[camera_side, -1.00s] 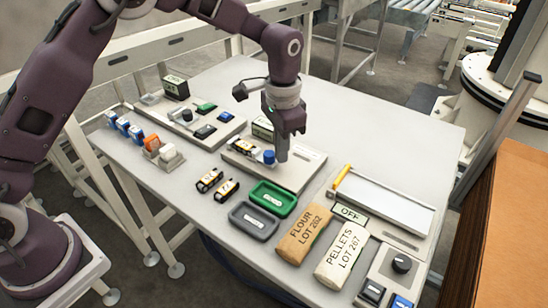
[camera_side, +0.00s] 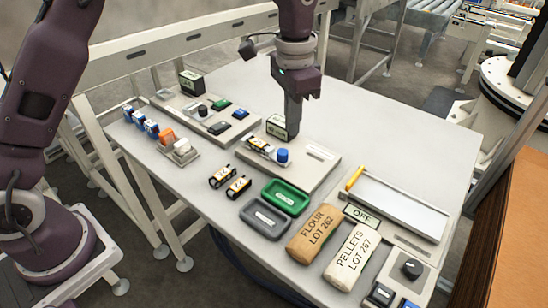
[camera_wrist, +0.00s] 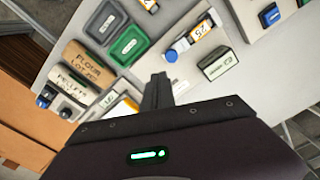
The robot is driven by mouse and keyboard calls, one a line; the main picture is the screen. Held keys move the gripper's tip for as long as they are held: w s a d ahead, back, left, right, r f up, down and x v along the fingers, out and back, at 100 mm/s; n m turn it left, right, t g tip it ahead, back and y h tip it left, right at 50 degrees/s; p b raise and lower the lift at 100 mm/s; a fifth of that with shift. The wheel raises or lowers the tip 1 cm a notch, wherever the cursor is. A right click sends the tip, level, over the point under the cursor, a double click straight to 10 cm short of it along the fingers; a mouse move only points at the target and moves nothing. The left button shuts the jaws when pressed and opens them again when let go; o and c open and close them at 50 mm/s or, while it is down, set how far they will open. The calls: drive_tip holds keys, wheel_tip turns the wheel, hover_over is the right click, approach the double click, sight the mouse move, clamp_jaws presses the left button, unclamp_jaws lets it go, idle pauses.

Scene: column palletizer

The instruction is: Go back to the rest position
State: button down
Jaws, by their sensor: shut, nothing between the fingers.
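My gripper (camera_side: 293,134) is shut and empty. In the side view it points down, above the back of the board (camera_side: 318,158) that carries a small display, a battery-like part (camera_side: 257,143) and a blue-capped part (camera_side: 283,156). In the wrist view the closed fingers (camera_wrist: 157,85) show in the middle, with that board (camera_wrist: 205,62) beyond them. Whether the fingertips clear the board's display (camera_side: 277,127) cannot be told exactly, but they touch nothing visibly.
The green tray (camera_side: 286,196), grey tray (camera_side: 265,221), flour bag (camera_side: 316,233) and pellets bag (camera_side: 351,256) lie at the front. Two loose batteries (camera_side: 230,181) lie left of the trays. A switch panel (camera_side: 205,115) stands at the back left. The table's back right is clear.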

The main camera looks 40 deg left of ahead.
drive_tip(key=s+a+r+n+t, duration=0.1)
drive_tip(key=s+a+r, duration=0.2)
drive_tip(key=s+r, duration=0.35)
drive_tip(key=s+a+r+n+t, duration=0.2)
drive_tip(key=s+a+r, duration=0.2)
drive_tip(key=s+r, duration=0.25)
drive_tip(key=s+a+f+n+t, duration=0.1)
drive_tip(key=s+a, duration=0.1)
drive_tip(key=s, duration=0.6)
drive_tip(key=s+a+f+n+t, duration=0.1)
drive_tip(key=s+f, duration=0.1)
drive_tip(key=s, duration=0.6)
drive_tip(key=shift+s+a+n, duration=0.35)
drive_tip(key=shift+a+n, duration=0.05)
